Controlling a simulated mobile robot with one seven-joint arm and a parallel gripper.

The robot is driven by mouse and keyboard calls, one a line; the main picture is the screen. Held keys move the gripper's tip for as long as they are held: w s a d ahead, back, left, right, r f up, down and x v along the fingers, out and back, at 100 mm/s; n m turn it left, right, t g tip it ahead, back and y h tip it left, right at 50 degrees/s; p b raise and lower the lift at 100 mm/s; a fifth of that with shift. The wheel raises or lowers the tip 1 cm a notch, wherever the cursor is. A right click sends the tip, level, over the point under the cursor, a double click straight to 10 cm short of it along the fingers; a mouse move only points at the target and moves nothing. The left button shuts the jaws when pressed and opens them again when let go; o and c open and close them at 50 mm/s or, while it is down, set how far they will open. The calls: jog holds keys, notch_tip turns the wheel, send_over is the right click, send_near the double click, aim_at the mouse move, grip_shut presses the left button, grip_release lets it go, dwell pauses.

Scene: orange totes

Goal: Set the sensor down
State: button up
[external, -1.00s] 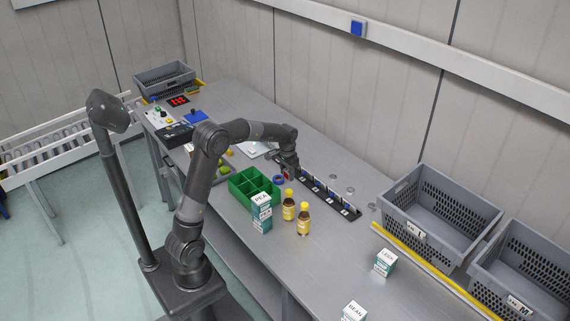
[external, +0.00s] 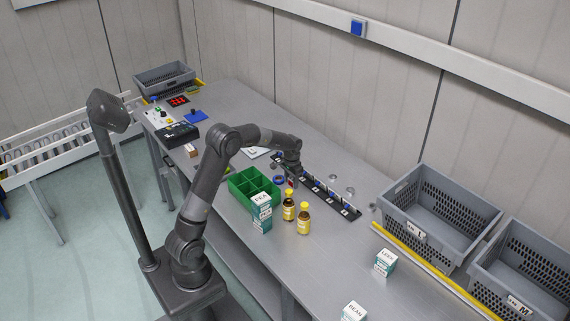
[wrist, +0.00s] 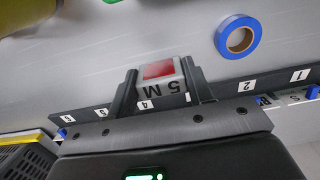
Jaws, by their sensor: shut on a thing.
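My gripper (wrist: 158,88) is shut on the sensor (wrist: 172,88), a small grey block with a red face and a dark-lettered label, held between the two fingers in the wrist view. In the external view my gripper (external: 291,178) points down near the far-left part of a long dark numbered rail (external: 330,195), and a bit of red shows at its tip. In the wrist view the rail (wrist: 90,115) runs behind the fingers, its number 4 label partly beside the sensor. I cannot tell whether the sensor touches anything below it.
A blue tape roll (wrist: 238,37) lies close by. A green divided bin (external: 254,189), a PEA box (external: 262,212) and two yellow-labelled bottles (external: 304,218) stand in front of the rail. Grey crates (external: 436,212) stand at the right. Clear discs (external: 333,178) lie behind the rail.

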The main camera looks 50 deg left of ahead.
aim_at(291, 186)
jog(key=shift+w+a+f, duration=0.15)
jog(key=shift+a+f, duration=0.2)
jog(key=shift+f, duration=1.8)
jog(key=shift+f, duration=0.1)
jog(key=o, duration=1)
